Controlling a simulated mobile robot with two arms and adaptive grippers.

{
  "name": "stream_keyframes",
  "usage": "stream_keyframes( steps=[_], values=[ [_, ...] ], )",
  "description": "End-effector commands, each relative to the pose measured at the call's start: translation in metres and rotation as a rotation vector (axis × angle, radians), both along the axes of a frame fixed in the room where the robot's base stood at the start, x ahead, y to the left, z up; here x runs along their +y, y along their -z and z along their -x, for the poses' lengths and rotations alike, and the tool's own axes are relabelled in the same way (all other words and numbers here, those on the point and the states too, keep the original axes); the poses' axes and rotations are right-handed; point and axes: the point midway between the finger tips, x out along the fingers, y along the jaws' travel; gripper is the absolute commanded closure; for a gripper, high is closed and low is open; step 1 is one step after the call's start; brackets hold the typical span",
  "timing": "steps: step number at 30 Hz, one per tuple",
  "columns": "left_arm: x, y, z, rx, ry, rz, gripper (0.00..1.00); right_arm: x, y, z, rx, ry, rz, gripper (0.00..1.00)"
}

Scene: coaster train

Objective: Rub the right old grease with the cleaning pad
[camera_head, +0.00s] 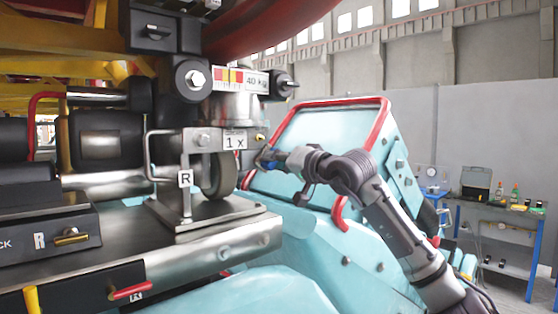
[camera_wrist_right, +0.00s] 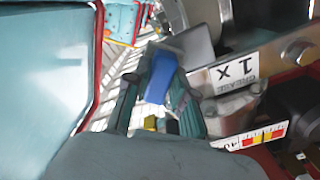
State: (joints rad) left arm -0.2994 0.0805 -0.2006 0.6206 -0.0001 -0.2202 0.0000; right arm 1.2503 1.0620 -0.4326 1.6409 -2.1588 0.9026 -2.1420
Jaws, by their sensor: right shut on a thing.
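My right gripper (camera_head: 270,159) reaches in from the right, at the right side of the wheel bracket. In the right wrist view the right gripper (camera_wrist_right: 158,88) is shut on a blue block-like pad (camera_wrist_right: 160,77), which I take for the cleaning pad. The pad sits between the fingers, left of a metal plate labelled "GREASE 1x" (camera_wrist_right: 235,72). The same label shows in the head view (camera_head: 235,141), above and right of the wheel (camera_head: 220,176). I cannot make out any old grease, nor whether the pad touches a surface. My left gripper is not in view.
A bracket marked R (camera_head: 186,180) stands on a metal ledge (camera_head: 205,255). A turquoise car body with a red rail (camera_head: 333,104) is close behind my right arm. A blue workbench (camera_head: 500,215) with tools stands at the far right.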

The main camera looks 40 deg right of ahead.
Motion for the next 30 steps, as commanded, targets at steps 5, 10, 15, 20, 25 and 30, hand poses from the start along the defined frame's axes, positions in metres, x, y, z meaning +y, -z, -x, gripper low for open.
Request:
stream_keyframes(
  steps=[5, 10, 15, 20, 25, 30],
  values=[
    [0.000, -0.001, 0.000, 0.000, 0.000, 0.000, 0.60, 0.017, 0.000, -0.001, 0.000, -0.004, 0.000, 1.00],
    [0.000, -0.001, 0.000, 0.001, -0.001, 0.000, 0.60, 0.024, 0.000, -0.001, 0.001, -0.003, -0.001, 1.00],
    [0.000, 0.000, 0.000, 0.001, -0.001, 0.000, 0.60, 0.033, 0.001, 0.000, 0.000, -0.006, 0.001, 1.00],
    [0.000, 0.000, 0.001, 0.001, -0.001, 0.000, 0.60, 0.047, 0.001, 0.002, 0.002, -0.006, 0.000, 1.00],
    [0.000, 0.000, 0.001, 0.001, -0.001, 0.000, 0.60, 0.056, 0.000, 0.004, 0.000, -0.006, 0.000, 1.00],
    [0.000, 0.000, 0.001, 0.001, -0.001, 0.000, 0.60, 0.057, 0.000, 0.004, 0.000, -0.006, 0.000, 1.00]
  ],
)
